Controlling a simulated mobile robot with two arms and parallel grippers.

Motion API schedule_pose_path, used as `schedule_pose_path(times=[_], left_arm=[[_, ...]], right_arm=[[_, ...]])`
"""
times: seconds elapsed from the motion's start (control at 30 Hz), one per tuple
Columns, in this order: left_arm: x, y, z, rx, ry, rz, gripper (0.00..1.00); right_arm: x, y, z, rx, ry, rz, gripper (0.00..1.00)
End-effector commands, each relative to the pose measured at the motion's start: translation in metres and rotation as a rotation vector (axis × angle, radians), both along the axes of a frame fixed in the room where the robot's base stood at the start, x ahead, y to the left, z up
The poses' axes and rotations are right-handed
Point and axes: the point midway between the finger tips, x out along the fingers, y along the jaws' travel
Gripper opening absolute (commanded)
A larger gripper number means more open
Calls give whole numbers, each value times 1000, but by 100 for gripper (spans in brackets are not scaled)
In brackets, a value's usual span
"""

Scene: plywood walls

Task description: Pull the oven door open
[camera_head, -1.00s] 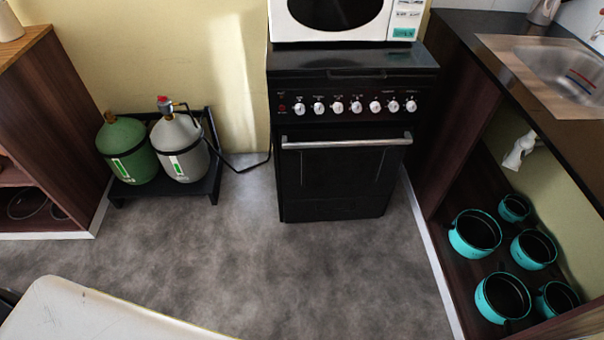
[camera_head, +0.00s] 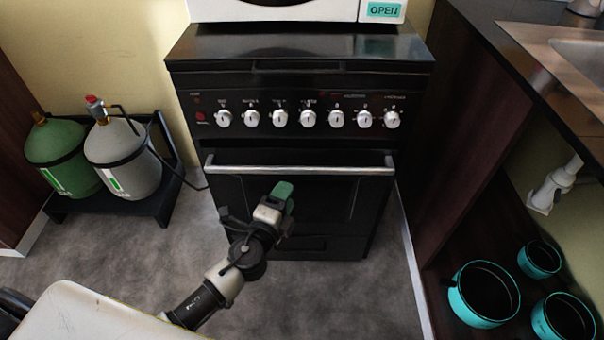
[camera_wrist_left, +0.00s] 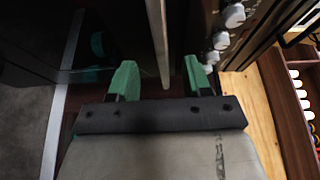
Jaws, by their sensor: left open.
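The black oven (camera_head: 330,205) stands ahead in the head view, its door looking closed. A horizontal silver handle (camera_head: 330,170) runs across the top of the door. My left gripper (camera_head: 282,194) reaches in from the lower left and is in front of the door, just below the handle in the picture. In the left wrist view, the left gripper's green fingertips (camera_wrist_left: 160,76) are spread apart. The pale handle bar (camera_wrist_left: 157,35) shows between them in that picture; I cannot tell whether they touch it. My right gripper is not in view.
A row of knobs (camera_head: 308,119) sits above the door. A microwave (camera_head: 300,10) stands on top. Gas cylinders (camera_head: 125,158) stand on a low black rack at the left. A sink counter with teal pots (camera_head: 484,295) below is at the right. Grey floor lies before the oven.

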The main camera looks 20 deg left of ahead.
Motion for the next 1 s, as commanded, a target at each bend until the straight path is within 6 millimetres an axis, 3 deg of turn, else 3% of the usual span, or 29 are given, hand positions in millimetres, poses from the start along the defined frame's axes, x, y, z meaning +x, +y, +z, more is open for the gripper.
schedule_pose_path(times=[0.33, 0.6, 1.0], left_arm=[[58, -7, 2, 0, -3, 0, 49], [96, -11, 1, -1, 0, 1, 49], [104, -12, 1, -1, 1, 0, 49]], right_arm=[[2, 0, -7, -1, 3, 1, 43], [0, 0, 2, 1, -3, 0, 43], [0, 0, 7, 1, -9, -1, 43]])
